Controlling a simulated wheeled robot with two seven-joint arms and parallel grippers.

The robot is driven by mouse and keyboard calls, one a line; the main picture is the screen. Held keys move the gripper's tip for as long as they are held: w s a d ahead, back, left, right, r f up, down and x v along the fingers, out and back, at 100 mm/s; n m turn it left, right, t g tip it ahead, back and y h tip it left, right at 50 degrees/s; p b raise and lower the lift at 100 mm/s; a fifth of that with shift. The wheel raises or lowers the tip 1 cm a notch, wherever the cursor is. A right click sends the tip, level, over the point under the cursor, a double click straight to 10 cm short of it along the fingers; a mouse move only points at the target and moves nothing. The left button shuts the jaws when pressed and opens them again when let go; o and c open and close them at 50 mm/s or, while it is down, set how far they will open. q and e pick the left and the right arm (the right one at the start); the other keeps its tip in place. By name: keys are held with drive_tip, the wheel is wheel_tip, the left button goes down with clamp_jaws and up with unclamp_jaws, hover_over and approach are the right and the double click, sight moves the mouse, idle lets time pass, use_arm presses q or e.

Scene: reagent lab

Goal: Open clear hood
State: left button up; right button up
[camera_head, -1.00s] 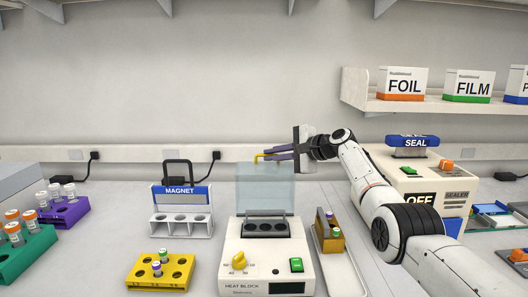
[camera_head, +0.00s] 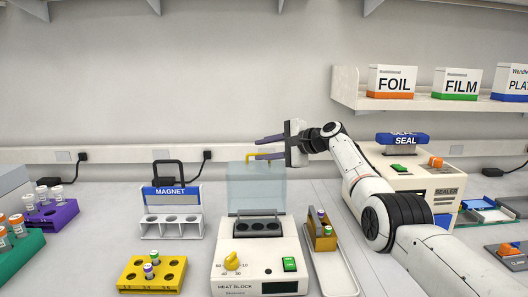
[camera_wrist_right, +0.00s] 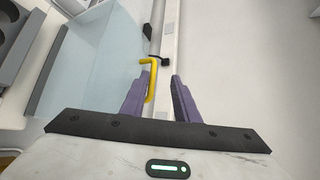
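The clear hood (camera_head: 256,190) of the heat block (camera_head: 256,262) stands upright at the rear of the block, its wells uncovered. Its yellow handle (camera_head: 256,156) is at the top edge. The hood (camera_wrist_right: 88,62) and its yellow handle (camera_wrist_right: 151,78) also show in the right wrist view. My right gripper (camera_head: 264,147) is open at the handle, with its purple fingers apart. In the wrist view, the handle lies by the left finger of my right gripper (camera_wrist_right: 160,92); I cannot tell whether they touch. My left gripper is not in view.
A tray (camera_head: 335,270) with a brown tube holder stands right of the block. A magnet rack (camera_head: 171,225) and a yellow tube rack (camera_head: 137,281) stand left. The sealer (camera_head: 405,175) is behind my right arm. A shelf (camera_head: 450,103) hangs above.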

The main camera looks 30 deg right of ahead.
drive_tip(key=shift+s+d, duration=0.1)
drive_tip(key=shift+s+d+r, duration=0.1)
drive_tip(key=shift+s+d, duration=0.1)
drive_tip(key=shift+s, duration=0.15)
drive_tip(key=b+v, duration=0.2)
drive_tip(key=v, duration=0.7)
drive_tip(key=shift+s+r, duration=0.1)
